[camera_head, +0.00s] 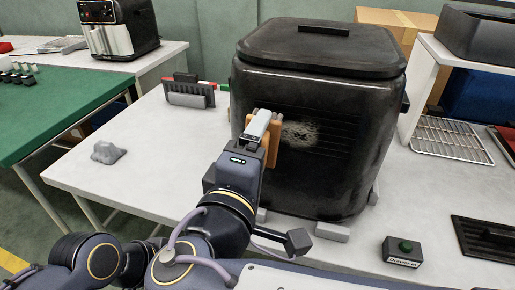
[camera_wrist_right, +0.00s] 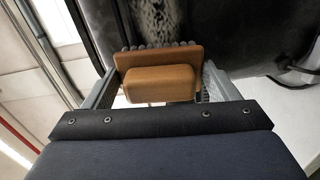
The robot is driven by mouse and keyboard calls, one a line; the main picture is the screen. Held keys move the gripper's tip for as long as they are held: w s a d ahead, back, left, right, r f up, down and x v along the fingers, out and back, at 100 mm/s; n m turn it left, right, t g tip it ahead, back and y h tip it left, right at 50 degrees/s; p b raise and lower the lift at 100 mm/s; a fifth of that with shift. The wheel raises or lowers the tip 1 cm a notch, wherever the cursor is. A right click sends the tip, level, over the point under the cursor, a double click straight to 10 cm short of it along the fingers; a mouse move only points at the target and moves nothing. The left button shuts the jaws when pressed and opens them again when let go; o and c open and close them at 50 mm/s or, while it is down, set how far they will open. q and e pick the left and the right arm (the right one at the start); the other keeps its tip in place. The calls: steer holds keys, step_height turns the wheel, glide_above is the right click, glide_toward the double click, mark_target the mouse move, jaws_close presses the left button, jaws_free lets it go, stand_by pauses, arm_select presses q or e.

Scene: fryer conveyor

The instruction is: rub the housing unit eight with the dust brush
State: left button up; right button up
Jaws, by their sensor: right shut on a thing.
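The black housing unit (camera_head: 350,165) stands upright on the white table, with a pale dusty patch (camera_head: 301,133) on its front face. My right gripper (camera_head: 266,138) is in front of that face, just left of the patch. It is shut on the dust brush (camera_head: 274,140), which has an orange-brown back. In the right wrist view the brush (camera_wrist_right: 160,85) sits between the two fingers, its dark bristles towards the housing. The bristles seem to be at or very near the surface; contact is hard to tell. The patch shows there too, beyond the brush (camera_wrist_right: 145,20). My left gripper is not in view.
A small black box with a green button (camera_head: 405,247) and a black tray (camera_head: 487,238) lie to the right. A wire rack (camera_head: 450,139) is at the far right. A grey lump (camera_head: 108,152) and a dark rack (camera_head: 188,92) stand left. The table's left part is mostly clear.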

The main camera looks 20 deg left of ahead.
mark_target(275, 148)
steer(key=shift+w, duration=1.2)
steer(key=shift+d+b, duration=0.15)
steer(key=shift+b, duration=0.15)
steer(key=shift+s+d+f+b, duration=0.15)
steer(key=shift+d+b, duration=0.4)
steer(key=shift+d, duration=0.45)
steer(key=shift+d+b, duration=1.05)
steer(key=shift+d, duration=1.7)
steer(key=shift+b, duration=0.3)
steer(key=shift+a, duration=3.9)
